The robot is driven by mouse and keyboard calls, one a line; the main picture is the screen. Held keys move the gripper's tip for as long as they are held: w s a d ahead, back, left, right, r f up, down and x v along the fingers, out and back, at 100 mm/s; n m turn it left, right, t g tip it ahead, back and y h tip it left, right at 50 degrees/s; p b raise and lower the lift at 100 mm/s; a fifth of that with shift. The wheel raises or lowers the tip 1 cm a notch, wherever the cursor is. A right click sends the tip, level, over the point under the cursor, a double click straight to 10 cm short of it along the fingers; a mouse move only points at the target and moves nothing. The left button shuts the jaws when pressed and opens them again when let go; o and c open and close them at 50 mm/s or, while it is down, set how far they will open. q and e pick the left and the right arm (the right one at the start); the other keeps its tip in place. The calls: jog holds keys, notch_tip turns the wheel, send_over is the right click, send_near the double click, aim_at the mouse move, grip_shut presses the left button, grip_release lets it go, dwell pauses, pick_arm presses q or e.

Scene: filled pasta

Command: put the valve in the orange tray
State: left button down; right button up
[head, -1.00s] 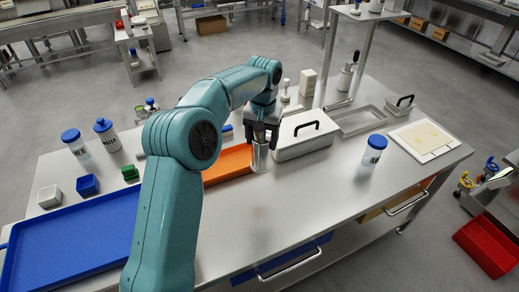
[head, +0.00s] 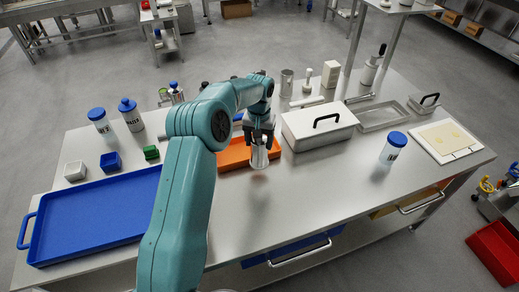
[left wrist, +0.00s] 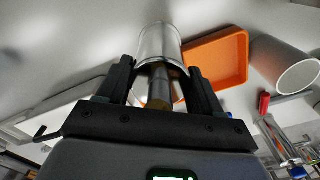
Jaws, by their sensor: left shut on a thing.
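The valve (head: 259,158) looks like a shiny metal cylinder with a narrower stem. My left gripper (head: 260,139) is shut on it and holds it roughly upright. In the left wrist view the valve (left wrist: 158,42) sits between the fingers of my left gripper (left wrist: 163,75), stem towards me. The orange tray (head: 232,158) lies on the steel table, partly hidden by my left arm. In the head view the valve overlaps the tray's right part. In the left wrist view the tray (left wrist: 222,50) shows just right of the valve. My right gripper is not in view.
A lidded steel box (head: 318,128) stands close right of the orange tray. A blue tray (head: 85,220) fills the table's left end. A blue-capped jar (head: 394,148) stands at right. A metal cup (head: 287,83) is behind. The front middle of the table is clear.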

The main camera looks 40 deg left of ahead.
pick_arm(q)
notch_tip(320, 180, down, 4)
jog(key=shift+p, duration=0.4)
jog(key=shift+f, duration=0.45)
jog(key=shift+r, duration=0.1)
jog(key=shift+s, duration=0.1)
jog(key=shift+c, duration=0.8)
grip_release()
jog(key=shift+f, duration=0.25)
jog(key=shift+r, duration=0.15)
